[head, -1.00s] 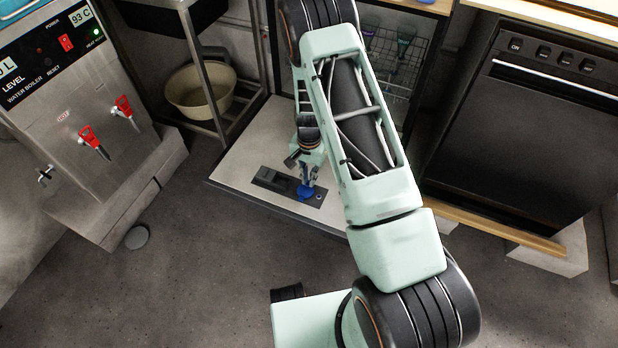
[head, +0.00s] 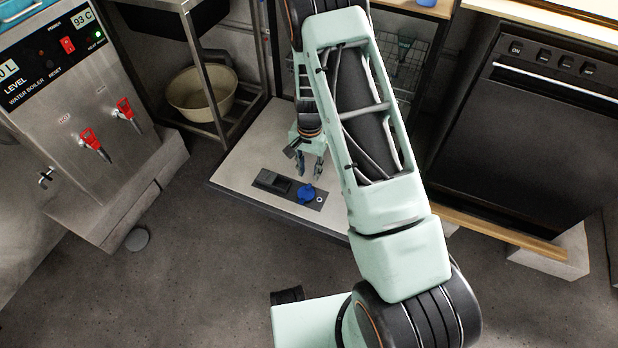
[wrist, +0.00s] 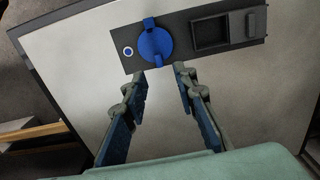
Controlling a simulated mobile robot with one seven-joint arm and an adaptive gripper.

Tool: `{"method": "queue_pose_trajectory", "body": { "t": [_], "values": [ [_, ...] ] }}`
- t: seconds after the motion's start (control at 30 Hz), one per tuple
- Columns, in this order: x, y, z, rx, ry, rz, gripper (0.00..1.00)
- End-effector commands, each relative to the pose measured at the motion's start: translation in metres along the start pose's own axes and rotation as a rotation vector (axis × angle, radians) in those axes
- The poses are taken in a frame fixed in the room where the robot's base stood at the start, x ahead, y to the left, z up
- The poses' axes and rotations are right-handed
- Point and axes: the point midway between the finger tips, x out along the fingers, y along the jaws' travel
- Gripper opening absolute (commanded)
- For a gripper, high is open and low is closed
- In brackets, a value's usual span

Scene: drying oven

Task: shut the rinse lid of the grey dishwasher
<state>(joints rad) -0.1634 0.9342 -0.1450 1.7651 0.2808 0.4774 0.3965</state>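The open dishwasher door (head: 245,160) lies flat, with a dark dispenser panel (head: 271,184) set in its inner face. The blue rinse lid (head: 306,193) sits on this panel; it also shows in the wrist view (wrist: 156,44) as a round cap with a raised grip ridge running roughly up and down the picture. I cannot tell whether it is locked. My gripper (head: 310,173) is open and empty, above the door on the dishwasher side of the lid. In the wrist view its fingertips (wrist: 160,69) are apart, just below the lid, with nothing between them.
The panel's open rectangular compartment (wrist: 210,33) is beside the lid. A water boiler (head: 75,110) with red taps stands at left, a rack with a beige bowl (head: 202,90) behind. A black dishwasher (head: 525,130) is closed at right.

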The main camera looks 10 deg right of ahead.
Motion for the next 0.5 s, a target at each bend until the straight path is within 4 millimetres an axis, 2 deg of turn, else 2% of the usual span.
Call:
{"method": "queue_pose_trajectory", "body": {
  "t": [0.03, 0.23, 0.4, 0.5],
  "values": [
    [-0.012, -0.001, -0.001, -0.001, 0.003, -0.002, 0.26],
    [-0.046, -0.001, 0.0, 0.001, 0.001, -0.002, 0.26],
    [-0.062, 0.0, 0.0, 0.001, 0.0, 0.0, 0.26],
    [-0.065, 0.0, 0.0, 0.001, -0.001, 0.0, 0.26]
  ]
}}
